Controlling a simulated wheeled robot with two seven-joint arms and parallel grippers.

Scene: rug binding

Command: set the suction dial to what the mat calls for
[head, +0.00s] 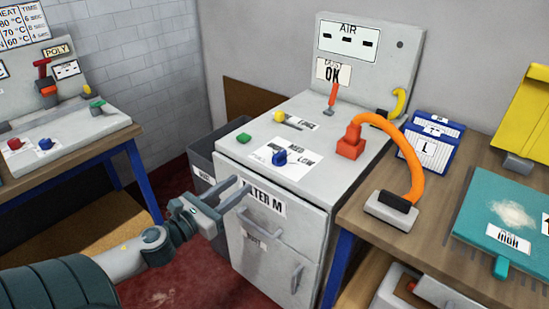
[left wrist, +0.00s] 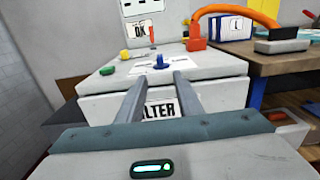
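The suction dial is a blue knob (head: 279,157) on a white label plate (head: 292,163) on top of the grey machine. MED and LOW read behind and right of it; the left word is faint. I cannot tell its setting. The dial also shows in the left wrist view (left wrist: 160,62). The teal mat (head: 487,195) lies on the bench at right, with a pale powdery patch and a tag (head: 509,240) that appears to read HIGH. My left gripper (head: 243,188) is open and empty, before the machine's front by the FILTER M label, apart from the dial. My right gripper is not in view.
A green button (head: 243,138), a yellow knob (head: 279,116) and a red lever (head: 332,95) stand near the dial. An orange hose (head: 412,150) arches from the machine to a nozzle (head: 391,209) on the bench. Drawer handles project from the machine's front.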

